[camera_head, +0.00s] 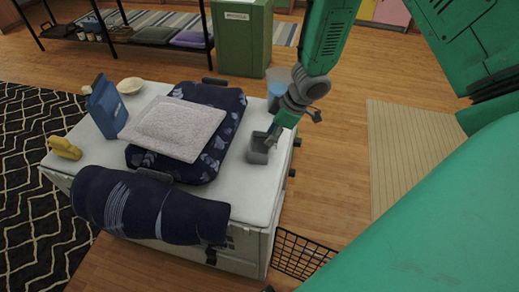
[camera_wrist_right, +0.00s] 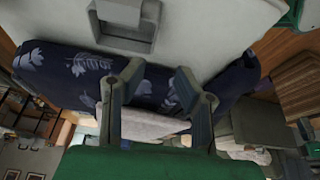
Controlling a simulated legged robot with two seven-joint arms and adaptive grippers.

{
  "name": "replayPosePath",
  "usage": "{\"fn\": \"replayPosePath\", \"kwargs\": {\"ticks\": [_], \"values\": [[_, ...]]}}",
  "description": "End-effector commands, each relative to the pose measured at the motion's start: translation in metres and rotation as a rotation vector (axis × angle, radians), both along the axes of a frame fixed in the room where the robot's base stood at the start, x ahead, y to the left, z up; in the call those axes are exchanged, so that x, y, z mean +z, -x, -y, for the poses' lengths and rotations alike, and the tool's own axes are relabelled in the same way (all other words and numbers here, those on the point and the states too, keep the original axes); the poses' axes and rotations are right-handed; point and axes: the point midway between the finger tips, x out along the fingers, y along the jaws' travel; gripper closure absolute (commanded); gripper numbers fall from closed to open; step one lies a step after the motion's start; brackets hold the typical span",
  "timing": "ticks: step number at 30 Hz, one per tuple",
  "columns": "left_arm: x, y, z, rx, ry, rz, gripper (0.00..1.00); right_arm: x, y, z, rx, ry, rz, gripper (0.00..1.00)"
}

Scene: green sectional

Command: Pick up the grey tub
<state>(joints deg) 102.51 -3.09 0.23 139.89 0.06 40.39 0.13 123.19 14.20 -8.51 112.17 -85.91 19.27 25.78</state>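The grey tub (camera_head: 257,152) is a small open box near the right edge of the white-topped table (camera_head: 232,185). It also shows at the top of the right wrist view (camera_wrist_right: 124,14), past the fingertips and a little left of the gap. My right gripper (camera_head: 273,135) points down at the tub's upper right side and partly covers it in the head view. In the wrist view its two fingers (camera_wrist_right: 158,72) stand apart with nothing between them. Whether a finger touches the tub I cannot tell. My left gripper is not in view.
A navy patterned cushion (camera_head: 228,112) under a pale folded cloth (camera_head: 172,128) lies left of the tub. A rolled navy towel (camera_head: 150,206), blue carton (camera_head: 107,108), bowl (camera_head: 130,85) and yellow object (camera_head: 64,148) share the table. A black wire basket (camera_head: 300,252) stands beside it.

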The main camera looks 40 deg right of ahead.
Motion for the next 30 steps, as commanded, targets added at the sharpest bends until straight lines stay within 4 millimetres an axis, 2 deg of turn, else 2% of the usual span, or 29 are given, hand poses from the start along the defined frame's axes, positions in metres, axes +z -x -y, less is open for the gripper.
{"fn": "replayPosePath", "kwargs": {"ticks": [1,6,14,24,30], "values": [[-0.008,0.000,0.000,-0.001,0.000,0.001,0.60,-0.016,-0.002,-0.002,-0.003,-0.002,-0.003,0.72],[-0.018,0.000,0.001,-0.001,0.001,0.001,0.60,-0.045,-0.011,-0.012,-0.001,-0.001,-0.003,0.72],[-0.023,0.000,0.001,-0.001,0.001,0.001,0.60,-0.062,-0.017,-0.021,-0.001,0.003,-0.004,0.72],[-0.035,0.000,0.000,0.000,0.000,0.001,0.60,-0.105,-0.033,-0.026,-0.001,-0.002,-0.003,0.72],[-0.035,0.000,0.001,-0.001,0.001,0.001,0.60,-0.108,-0.034,-0.027,-0.001,-0.001,-0.001,0.72]]}}
